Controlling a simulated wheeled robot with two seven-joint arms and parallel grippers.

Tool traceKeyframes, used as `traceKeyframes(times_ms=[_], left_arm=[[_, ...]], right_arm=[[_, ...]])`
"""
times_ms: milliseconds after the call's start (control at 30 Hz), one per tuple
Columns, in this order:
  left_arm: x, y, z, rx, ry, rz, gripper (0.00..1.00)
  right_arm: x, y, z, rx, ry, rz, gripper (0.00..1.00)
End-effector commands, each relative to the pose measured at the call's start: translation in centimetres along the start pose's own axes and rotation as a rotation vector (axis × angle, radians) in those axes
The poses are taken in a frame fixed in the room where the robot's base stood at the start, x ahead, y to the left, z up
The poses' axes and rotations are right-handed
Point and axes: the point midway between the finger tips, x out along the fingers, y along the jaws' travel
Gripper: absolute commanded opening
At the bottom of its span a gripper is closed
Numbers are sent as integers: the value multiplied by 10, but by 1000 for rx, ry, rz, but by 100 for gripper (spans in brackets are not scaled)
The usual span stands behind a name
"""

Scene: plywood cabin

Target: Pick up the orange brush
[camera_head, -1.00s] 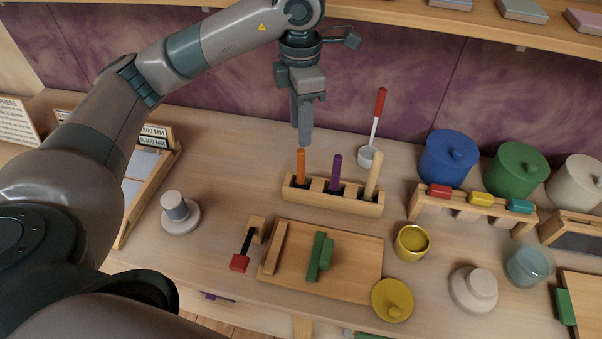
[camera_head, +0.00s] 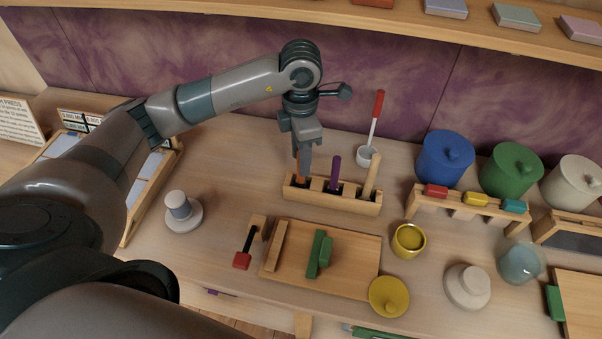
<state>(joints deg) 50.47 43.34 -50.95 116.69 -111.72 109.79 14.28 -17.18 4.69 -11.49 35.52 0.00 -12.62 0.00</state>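The orange brush (camera_head: 299,166) stands in the left slot of a wooden holder (camera_head: 352,207) on the bench; only a narrow strip of its handle shows. My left gripper (camera_head: 304,166) points down at the brush, its fingers level with the upper handle and covering most of it. I see the fingers edge-on, so I cannot tell whether they are open or shut, or whether they touch the handle. My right gripper is not in view.
A purple-handled brush (camera_head: 335,173) and a pale wooden one (camera_head: 371,175) stand in the same holder. Behind is a white ladle with a red handle (camera_head: 377,113). In front lies a wooden board (camera_head: 345,265) with a green block (camera_head: 315,254).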

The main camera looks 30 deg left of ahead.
Motion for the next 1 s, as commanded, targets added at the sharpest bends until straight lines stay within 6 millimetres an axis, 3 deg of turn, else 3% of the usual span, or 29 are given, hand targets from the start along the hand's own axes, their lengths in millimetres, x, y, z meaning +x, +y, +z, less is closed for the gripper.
traceKeyframes(times_ms=[333,633,1000], left_arm=[[7,2,0,-3,4,-2,35],[41,7,2,-2,3,-3,35],[52,8,3,0,0,0,35]], right_arm=[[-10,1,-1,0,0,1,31],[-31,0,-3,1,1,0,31],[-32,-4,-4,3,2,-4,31]])
